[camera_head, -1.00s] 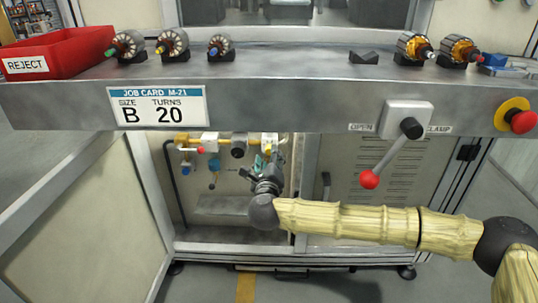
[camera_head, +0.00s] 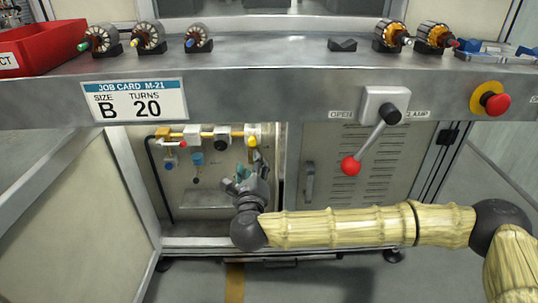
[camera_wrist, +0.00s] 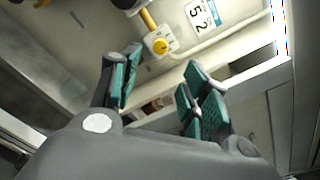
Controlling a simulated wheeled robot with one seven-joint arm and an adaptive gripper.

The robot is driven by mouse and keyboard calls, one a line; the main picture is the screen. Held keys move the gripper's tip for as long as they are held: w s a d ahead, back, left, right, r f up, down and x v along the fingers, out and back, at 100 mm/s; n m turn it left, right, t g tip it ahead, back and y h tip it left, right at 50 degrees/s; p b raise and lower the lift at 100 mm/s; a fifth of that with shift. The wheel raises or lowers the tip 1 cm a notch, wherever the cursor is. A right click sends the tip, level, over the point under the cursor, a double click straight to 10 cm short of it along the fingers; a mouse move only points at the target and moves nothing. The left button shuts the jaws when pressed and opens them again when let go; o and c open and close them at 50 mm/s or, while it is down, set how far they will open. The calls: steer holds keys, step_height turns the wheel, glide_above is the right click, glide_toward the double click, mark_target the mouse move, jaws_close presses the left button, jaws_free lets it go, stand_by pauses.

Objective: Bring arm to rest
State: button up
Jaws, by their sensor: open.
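My gripper (camera_head: 243,180) is in front of the open lower cabinet, below the bench edge, at the end of my arm, which reaches in from the right. In the wrist view my gripper (camera_wrist: 160,95) has its green-padded fingers spread apart with nothing between them. A yellow valve knob (camera_wrist: 160,46) on a brass pipe shows beyond the fingers, apart from them. In the head view the fingertips are small and partly hidden by the wrist.
The bench (camera_head: 250,95) runs above my arm, with several armatures, a red reject bin (camera_head: 40,47) and a job card (camera_head: 135,100). The red-knobbed lever (camera_head: 369,140) and red emergency button (camera_head: 495,103) project from its front. Open floor lies below.

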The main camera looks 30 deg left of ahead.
steer(key=s+d+f+n+g, duration=0.3)
steer(key=s+d+f+n, duration=0.1)
steer(key=f, duration=0.5)
steer(key=s+d+f+n+g, duration=0.2)
steer(key=s+d+f+n, duration=0.25)
steer(key=f, duration=0.45)
steer(key=s+d+f+n+g, duration=0.3)
steer(key=s+d+f+n, duration=0.15)
steer(key=f, duration=0.55)
steer(key=s+d+f+n+g+h, duration=0.2)
steer(key=s+d+f, duration=0.25)
steer(key=d, duration=0.45)
steer(key=s+d+f+n+g+h, duration=0.1)
steer(key=s+d+f+n+h, duration=0.3)
steer(key=d, duration=0.6)
steer(key=s+d+f+g, duration=0.2)
steer(key=d+f, duration=0.3)
steer(key=d, duration=0.4)
steer(key=s+d+r+n+g+h, duration=0.1)
steer(key=s+d+h, duration=0.15)
steer(key=d, duration=0.65)
steer(key=s+d+n+g+h, duration=0.1)
steer(key=s+d, duration=0.3)
steer(key=d, duration=0.6)
step_height(320, 180, up, 31)
steer(key=p, duration=3.1)
steer(key=shift+w+a, duration=0.15)
steer(key=shift+a, duration=0.1)
steer(key=shift+f, duration=0.15)
